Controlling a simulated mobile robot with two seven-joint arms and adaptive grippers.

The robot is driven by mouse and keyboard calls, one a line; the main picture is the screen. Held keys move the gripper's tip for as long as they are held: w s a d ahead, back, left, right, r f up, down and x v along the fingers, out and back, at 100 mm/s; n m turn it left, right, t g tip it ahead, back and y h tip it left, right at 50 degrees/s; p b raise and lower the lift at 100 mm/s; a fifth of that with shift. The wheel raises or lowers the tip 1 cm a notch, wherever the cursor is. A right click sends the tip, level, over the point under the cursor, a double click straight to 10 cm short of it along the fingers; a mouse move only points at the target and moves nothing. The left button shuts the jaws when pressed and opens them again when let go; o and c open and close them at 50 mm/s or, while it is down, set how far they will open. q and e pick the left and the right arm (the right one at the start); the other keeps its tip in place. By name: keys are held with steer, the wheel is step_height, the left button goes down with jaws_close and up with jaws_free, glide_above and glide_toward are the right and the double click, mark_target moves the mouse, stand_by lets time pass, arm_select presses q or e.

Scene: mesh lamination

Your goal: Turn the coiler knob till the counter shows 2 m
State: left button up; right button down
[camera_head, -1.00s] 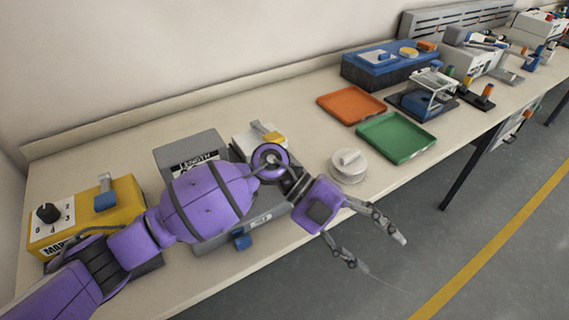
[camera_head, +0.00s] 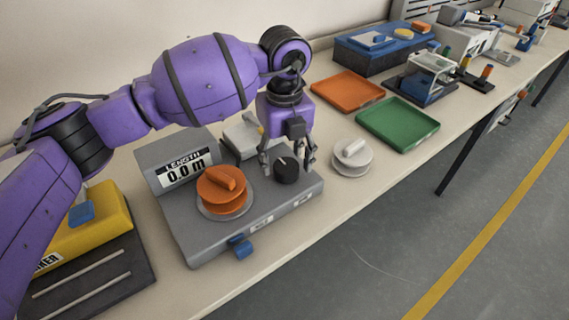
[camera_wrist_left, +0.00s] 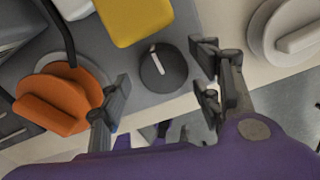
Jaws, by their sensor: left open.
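The grey coiler (camera_head: 185,225) stands on the bench, and its counter (camera_head: 183,171) reads 0.0 m. The black coiler knob (camera_head: 287,171) with a white mark is on its right side. My left gripper (camera_head: 290,163) is open and points down over the knob. In the left wrist view the knob (camera_wrist_left: 163,72) lies between and a little beyond the open fingers, which look clear of it. An orange spool (camera_head: 222,190) sits on the coiler left of the knob. My right gripper is not in view.
A white spool (camera_head: 352,157) stands right of the coiler. The orange tray (camera_head: 347,90) and green tray (camera_head: 398,124) lie behind it. A yellow machine (camera_head: 98,226) stands at left, partly behind my arm. The bench's front edge is close.

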arm_select(q)
steer(key=shift+f, duration=1.1)
steer(key=shift+c, duration=0.2)
steer(key=c, duration=1.1)
steer(key=shift+o, duration=0.2)
steer(key=shift+m, duration=0.3)
